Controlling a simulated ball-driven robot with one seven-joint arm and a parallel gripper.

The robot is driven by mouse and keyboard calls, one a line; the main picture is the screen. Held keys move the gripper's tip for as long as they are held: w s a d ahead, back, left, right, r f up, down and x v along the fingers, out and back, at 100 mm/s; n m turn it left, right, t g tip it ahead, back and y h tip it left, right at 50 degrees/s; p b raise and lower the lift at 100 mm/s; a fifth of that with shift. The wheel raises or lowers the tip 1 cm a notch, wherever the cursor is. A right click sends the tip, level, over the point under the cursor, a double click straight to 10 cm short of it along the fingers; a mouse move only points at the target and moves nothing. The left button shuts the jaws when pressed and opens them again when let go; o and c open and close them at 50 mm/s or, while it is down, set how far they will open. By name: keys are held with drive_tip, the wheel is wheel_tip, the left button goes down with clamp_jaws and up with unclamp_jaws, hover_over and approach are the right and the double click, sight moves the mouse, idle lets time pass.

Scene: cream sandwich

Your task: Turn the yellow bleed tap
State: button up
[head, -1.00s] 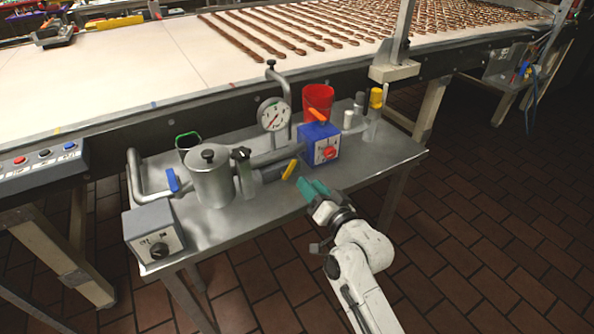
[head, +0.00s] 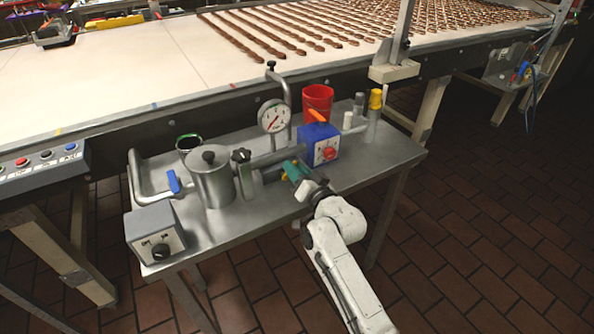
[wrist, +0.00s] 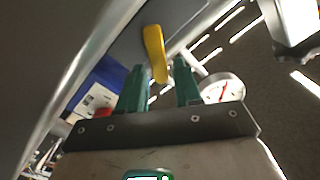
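The yellow bleed tap (wrist: 154,50) is a short lever on the grey pipework, seen at the top centre of the wrist view. Its free end reaches down between the green fingertips of my gripper (wrist: 159,66). The fingers stand apart, one on each side of the lever, and a gap shows to its left; contact is not clear. In the head view my gripper (head: 291,170) is at the pipe near the front edge of the metal bench and hides most of the tap.
On the metal bench (head: 235,228) stand a steel pot (head: 212,180), a pressure gauge (head: 274,117), a blue box (head: 318,150) with an orange lever, a red cup (head: 318,97) and a grey switch box (head: 155,233). A conveyor (head: 150,70) runs behind.

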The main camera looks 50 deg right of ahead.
clamp_jaws()
drive_tip(key=n, duration=0.1)
drive_tip(key=a+n, duration=0.1)
drive_tip(key=n, duration=0.1)
drive_tip(key=n+b, duration=0.1)
drive_tip(key=n, duration=0.1)
drive_tip(key=shift+w+a+r, duration=0.2)
drive_tip(key=shift+a+r, duration=0.05)
drive_tip(key=shift+r, duration=0.05)
drive_tip(key=shift+o, duration=1.3)
unclamp_jaws()
drive_tip(key=v, duration=1)
drive_tip(key=shift+s, duration=0.4)
drive_tip(key=shift+a, duration=0.15)
